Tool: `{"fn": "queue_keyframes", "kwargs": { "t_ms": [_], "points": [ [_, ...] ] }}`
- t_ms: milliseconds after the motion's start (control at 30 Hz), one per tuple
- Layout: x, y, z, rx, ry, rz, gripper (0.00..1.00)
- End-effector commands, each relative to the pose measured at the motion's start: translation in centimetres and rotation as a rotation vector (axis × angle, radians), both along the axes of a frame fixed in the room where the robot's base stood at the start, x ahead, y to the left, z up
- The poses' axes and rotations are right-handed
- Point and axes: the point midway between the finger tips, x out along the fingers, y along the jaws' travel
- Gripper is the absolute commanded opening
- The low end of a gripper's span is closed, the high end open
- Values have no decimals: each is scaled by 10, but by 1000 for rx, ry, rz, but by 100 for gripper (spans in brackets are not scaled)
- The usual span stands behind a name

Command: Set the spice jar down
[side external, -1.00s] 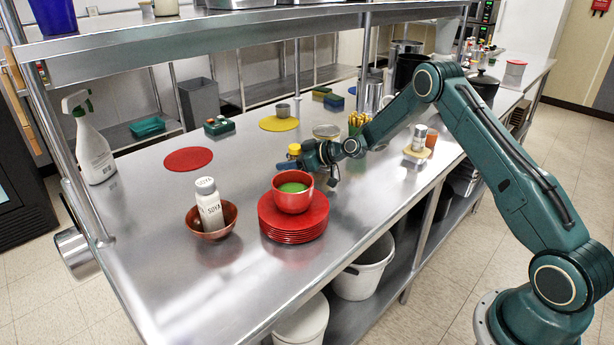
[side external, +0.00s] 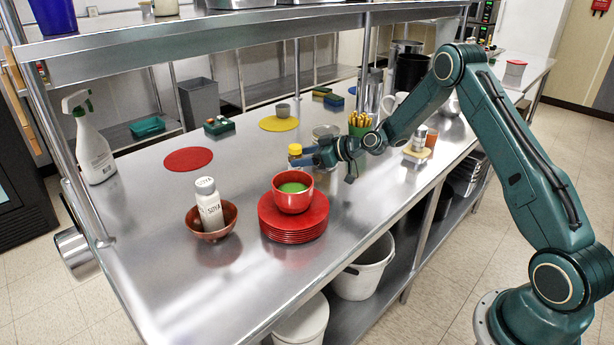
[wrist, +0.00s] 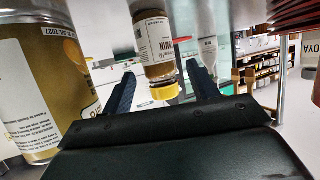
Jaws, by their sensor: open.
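The spice jar, with a yellow lid (side external: 295,149), stands on the steel counter near its middle. Its body is mostly hidden behind my gripper (side external: 301,161) in the side view. In the wrist view, which shows the place upside down, the jar (wrist: 156,47) has a white label and brown contents. It is seen in the gap between the two spread fingers of my gripper (wrist: 163,88), toward their tips. The fingers are open, with visible space beside the jar on both sides.
A red bowl (side external: 293,200) with green contents sits on stacked red plates (side external: 293,235). A brown bowl (side external: 190,219) holds a soya bottle (side external: 209,205). A green holder (side external: 359,131) stands close behind my gripper. A large gold jar (wrist: 40,85) looms at left in the wrist view.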

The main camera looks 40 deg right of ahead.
Motion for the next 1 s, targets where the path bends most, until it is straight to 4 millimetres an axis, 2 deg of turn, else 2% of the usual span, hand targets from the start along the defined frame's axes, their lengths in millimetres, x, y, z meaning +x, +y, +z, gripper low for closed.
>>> {"fn": "queue_keyframes", "kwargs": {
  "t_ms": [200,433,633,1000],
  "points": [
    [-29,-13,14,0,0,-2,59],
    [-51,-21,23,0,0,1,59],
    [-58,-24,26,0,-1,1,59],
    [-58,-24,26,0,0,2,59]
  ]
}}
